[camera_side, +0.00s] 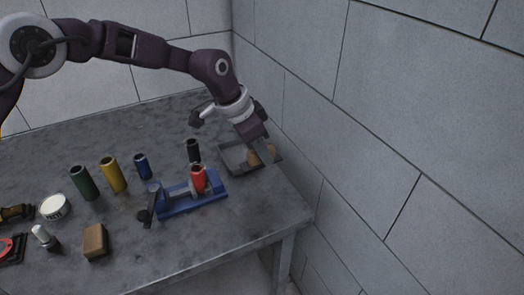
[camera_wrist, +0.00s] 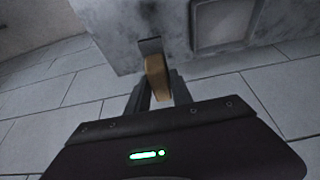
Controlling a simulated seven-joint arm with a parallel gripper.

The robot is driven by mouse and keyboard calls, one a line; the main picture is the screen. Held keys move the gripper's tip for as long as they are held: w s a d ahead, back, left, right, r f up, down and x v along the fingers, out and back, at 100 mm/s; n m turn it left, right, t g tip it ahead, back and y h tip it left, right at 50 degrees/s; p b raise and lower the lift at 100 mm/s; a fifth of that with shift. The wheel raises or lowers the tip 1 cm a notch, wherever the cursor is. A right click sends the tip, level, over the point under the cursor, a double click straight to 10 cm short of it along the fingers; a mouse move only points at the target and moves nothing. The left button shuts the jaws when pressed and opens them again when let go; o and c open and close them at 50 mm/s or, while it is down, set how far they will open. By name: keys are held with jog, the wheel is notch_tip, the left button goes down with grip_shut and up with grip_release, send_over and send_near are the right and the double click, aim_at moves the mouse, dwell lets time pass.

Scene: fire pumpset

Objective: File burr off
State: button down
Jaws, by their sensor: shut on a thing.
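My gripper (camera_side: 264,148) is at the tray near the table's right edge. In the wrist view its two fingers (camera_wrist: 159,98) are shut on a tan wooden handle (camera_wrist: 157,76) with a grey metal part (camera_wrist: 150,47) at its far end, seemingly the file. In the side view a tan part (camera_side: 254,158) shows beside the fingers, mostly hidden. A red cylinder (camera_side: 198,178) stands upright in the blue vise (camera_side: 190,205), left of my gripper. The burr is too small to make out.
The grey tray (camera_side: 232,158) lies under my gripper, with a wall close on the right. Black (camera_side: 193,150), blue (camera_side: 142,166), yellow (camera_side: 113,175) and green (camera_side: 84,183) cylinders stand left of it. A tan block (camera_side: 95,241) and a white round tin (camera_side: 54,207) are farther left.

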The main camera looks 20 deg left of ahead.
jog(key=s+a+r, duration=0.1)
jog(key=a+r, duration=0.2)
jog(key=a, duration=0.5)
jog(key=r, duration=0.2)
send_over(197, 168)
jog(key=shift+w+d+f, duration=0.15)
jog(key=shift+w, duration=0.05)
jog(key=shift+s+a+f, duration=0.1)
jog(key=shift+s+a, duration=0.1)
jog(key=shift+f, duration=2.55)
jog(key=shift+f, duration=0.35)
jog(key=shift+s+a, duration=1.05)
dwell(2.3)
